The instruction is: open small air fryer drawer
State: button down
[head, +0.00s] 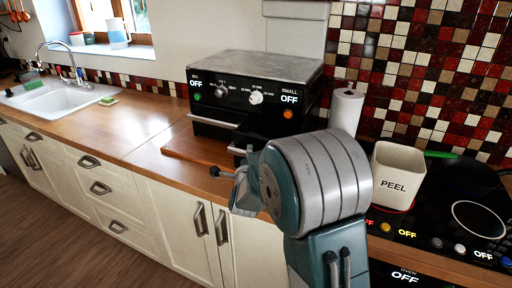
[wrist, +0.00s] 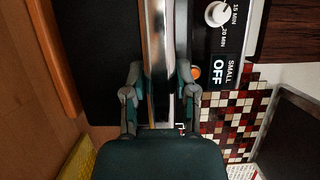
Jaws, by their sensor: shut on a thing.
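The air fryer (head: 255,82) is a dark box with a grey top on the counter, its front panel marked with a big side and a small side. The small drawer (head: 282,124) is black and appears to stick out from the front, further than the big drawer (head: 212,131). Its silver handle (head: 237,152) shows partly beside my arm. In the wrist view the handle (wrist: 157,45) runs between the two fingers of my gripper (wrist: 157,92), which is shut on it. The right end of the drawer is hidden behind my arm in the head view.
A wooden board (head: 196,152) lies at the air fryer's front. A paper towel roll (head: 345,110) stands to its right. Further right are a PEEL container (head: 397,177) and a black hob (head: 450,230). The counter (head: 110,130) to the left is mostly clear.

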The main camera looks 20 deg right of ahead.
jog(key=s+a, duration=0.4)
jog(key=shift+s+a+f, duration=0.2)
jog(key=shift+s+f, duration=0.05)
jog(key=shift+s, duration=0.05)
jog(key=shift+c, duration=2)
grip_release()
jog(key=shift+w, duration=0.1)
jog(key=shift+r, duration=0.1)
jog(key=v, duration=1.2)
jog(key=shift+w+a, duration=0.1)
